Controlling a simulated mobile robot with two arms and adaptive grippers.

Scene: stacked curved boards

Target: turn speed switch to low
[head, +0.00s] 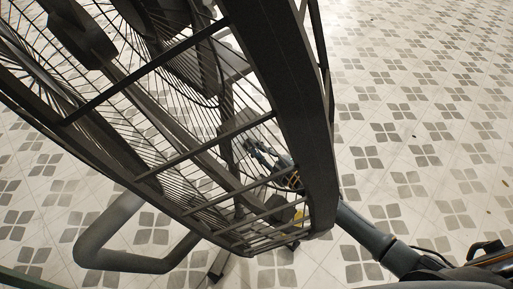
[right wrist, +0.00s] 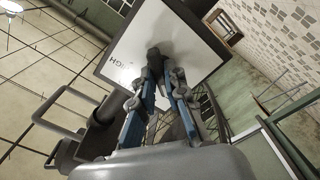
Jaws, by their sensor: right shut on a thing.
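A large dark fan with a wire cage (head: 190,130) fills the left and middle of the head view. My right gripper (head: 262,155) shows through the cage bars, its arm coming from the lower right. In the right wrist view, a white panel (right wrist: 190,28) with partly covered lettering carries a dark speed switch knob (right wrist: 154,56). My right gripper (right wrist: 160,82) has its blue-grey fingers shut on the knob. The fingers hide part of the panel, and I cannot read the knob's setting. My left gripper is in neither view.
A thick grey tube frame (head: 125,262) stands at the lower left of the head view. Patterned floor tiles (head: 430,120) lie open to the right.

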